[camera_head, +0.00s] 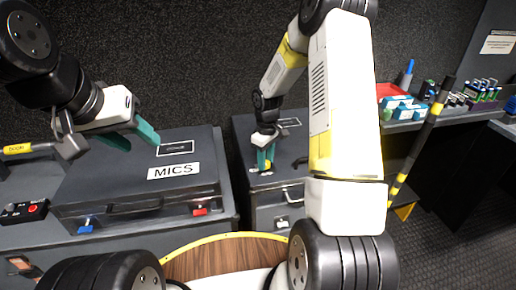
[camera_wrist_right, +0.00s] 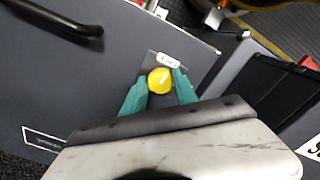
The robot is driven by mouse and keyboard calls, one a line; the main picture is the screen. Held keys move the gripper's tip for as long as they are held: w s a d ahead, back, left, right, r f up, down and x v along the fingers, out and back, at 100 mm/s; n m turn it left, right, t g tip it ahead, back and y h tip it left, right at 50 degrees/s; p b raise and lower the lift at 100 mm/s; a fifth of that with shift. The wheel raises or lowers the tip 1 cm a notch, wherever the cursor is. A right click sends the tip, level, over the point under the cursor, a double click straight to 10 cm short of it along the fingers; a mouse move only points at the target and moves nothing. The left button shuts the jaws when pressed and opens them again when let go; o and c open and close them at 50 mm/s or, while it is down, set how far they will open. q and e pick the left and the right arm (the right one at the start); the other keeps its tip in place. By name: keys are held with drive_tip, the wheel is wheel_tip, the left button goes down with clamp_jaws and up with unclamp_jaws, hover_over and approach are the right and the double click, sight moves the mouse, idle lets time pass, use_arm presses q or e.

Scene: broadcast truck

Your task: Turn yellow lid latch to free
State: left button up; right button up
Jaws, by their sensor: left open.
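The yellow lid latch (camera_wrist_right: 160,80) is a round knob with a pale mark, on a small grey plate in the lid of a dark grey case (camera_head: 240,140). A white label (camera_wrist_right: 168,61) sits beside it, its text too small to read. In the head view only a bit of yellow (camera_head: 268,164) shows at my right gripper (camera_head: 265,157). In the right wrist view the teal fingers of my right gripper (camera_wrist_right: 160,77) stand on both sides of the knob, very close; I cannot tell if both touch it. My left gripper (camera_head: 132,138) is open and empty above another case.
The MICS case (camera_head: 135,200) with blue (camera_head: 85,225) and red (camera_head: 200,208) latches is at left. A red-button box (camera_head: 25,211) lies beside it. A black-and-yellow pole (camera_head: 420,140) and a shelf of small items (camera_head: 400,105) are at right. A wooden round top (camera_head: 225,258) is in front.

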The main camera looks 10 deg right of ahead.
drive_tip(key=o, duration=0.4)
drive_tip(key=shift+r, duration=0.1)
wheel_tip(320, 180, up, 8)
drive_tip(key=shift+f, duration=0.15)
idle(0.3)
drive_tip(key=shift+r, duration=0.3)
drive_tip(key=s+r+m+t, duration=0.2)
drive_tip(key=s+r, duration=0.3)
drive_tip(key=r, duration=0.3)
drive_tip(key=s+r+m+t, duration=0.1)
drive_tip(key=s+r+m, duration=0.1)
drive_tip(key=s+r, duration=0.5)
drive_tip(key=s+a+r+m+t+y, duration=0.1)
drive_tip(key=s+r, duration=0.2)
drive_tip(key=s, duration=0.3)
drive_tip(key=s+a+r+m+t+y, duration=0.1)
drive_tip(key=s+r+m+t, duration=0.1)
drive_tip(key=s+r, duration=0.2)
drive_tip(key=s, duration=0.3)
drive_tip(key=shift+a+m, duration=0.15)
drive_tip(key=shift+m, duration=0.15)
